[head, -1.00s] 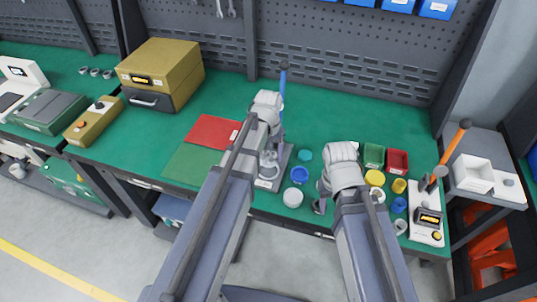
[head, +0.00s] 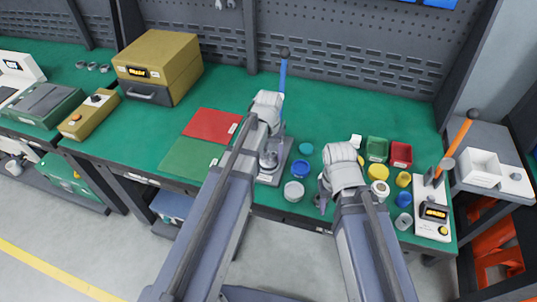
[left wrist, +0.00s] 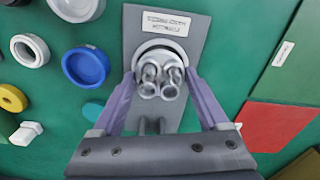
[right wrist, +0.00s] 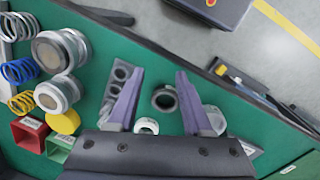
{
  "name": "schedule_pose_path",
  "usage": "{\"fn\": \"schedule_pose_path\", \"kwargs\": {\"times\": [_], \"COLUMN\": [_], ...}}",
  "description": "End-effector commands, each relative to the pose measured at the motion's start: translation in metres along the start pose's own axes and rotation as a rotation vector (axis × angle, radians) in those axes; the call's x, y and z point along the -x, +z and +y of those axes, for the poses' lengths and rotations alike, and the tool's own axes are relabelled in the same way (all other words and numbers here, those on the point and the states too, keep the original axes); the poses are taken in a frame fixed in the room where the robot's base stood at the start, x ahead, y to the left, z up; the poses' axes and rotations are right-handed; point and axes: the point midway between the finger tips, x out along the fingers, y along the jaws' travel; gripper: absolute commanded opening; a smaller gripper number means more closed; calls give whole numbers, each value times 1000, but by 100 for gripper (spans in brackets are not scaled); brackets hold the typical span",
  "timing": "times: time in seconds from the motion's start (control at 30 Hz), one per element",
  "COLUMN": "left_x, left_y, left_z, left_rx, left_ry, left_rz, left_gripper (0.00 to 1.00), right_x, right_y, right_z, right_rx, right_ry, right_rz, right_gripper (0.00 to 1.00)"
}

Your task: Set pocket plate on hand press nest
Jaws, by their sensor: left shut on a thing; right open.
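My left gripper (left wrist: 160,80) is shut on a round grey piece with several cup-like pockets, which I take for the pocket plate (left wrist: 160,70). The left wrist view shows it over a pale ring, seemingly the nest (left wrist: 161,46), on the hand press's grey base (left wrist: 140,25). I cannot tell whether the plate is fully seated. In the head view the hand press shows a blue lever (head: 282,85), and my left gripper (head: 267,146) is at the press. My right gripper (right wrist: 153,75) is open and empty above the table's front part.
Below the right gripper are a dark ring (right wrist: 165,98) and a grey holed strip (right wrist: 118,85). Blue cup (head: 301,169) and white cup (head: 293,191) stand right of the press. Green bin (head: 376,149) and red bin (head: 401,154) are farther right. Red mat (head: 211,125) lies left.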

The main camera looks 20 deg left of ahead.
Motion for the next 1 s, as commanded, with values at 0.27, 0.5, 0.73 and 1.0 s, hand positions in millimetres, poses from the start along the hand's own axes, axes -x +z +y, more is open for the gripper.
{"fn": "schedule_pose_path", "kwargs": {"times": [0.27,0.5,0.73,1.0], "left_x": [-2,-7,-8,-8], "left_y": [0,0,0,0], "left_z": [0,0,0,0], "left_rx": [0,0,0,0], "left_ry": [0,0,0,0], "left_rz": [0,0,0,0], "left_gripper": [16,16,88,100], "right_x": [-2,-7,-8,-8], "right_y": [0,0,0,0], "right_z": [0,-1,-1,-1], "right_rx": [0,0,0,0], "right_ry": [0,0,0,0], "right_rz": [0,0,0,0], "right_gripper": [50,50,50,50]}}
